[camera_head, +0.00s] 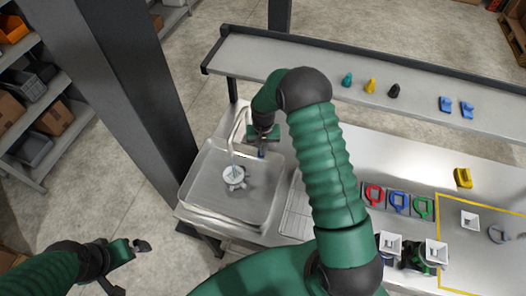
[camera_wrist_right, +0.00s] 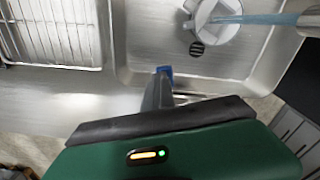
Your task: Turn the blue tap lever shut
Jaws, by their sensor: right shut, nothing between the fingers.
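The blue tap lever (camera_head: 261,153) shows as a small blue piece at the sink's back right edge. It also shows in the right wrist view (camera_wrist_right: 165,70), right at my fingertips. My right gripper (camera_head: 263,139) is shut and empty, pointing down beside the lever. In the right wrist view its fingers (camera_wrist_right: 158,92) appear to meet the lever, but touching cannot be told for sure. The metal spout (camera_wrist_right: 309,21) has a pale blue water stream (camera_wrist_right: 258,19) running from it over a white piece (camera_head: 234,175) in the sink. My left gripper (camera_head: 131,266) is open and empty, left of the sink.
The steel sink (camera_head: 195,203) has a drying rack (camera_head: 295,216) to its right. Red, blue and green handles (camera_head: 398,202) stand further right, near a yellow-outlined area. A raised shelf (camera_head: 300,65) with small bottles runs behind. A dark post (camera_head: 140,85) stands left.

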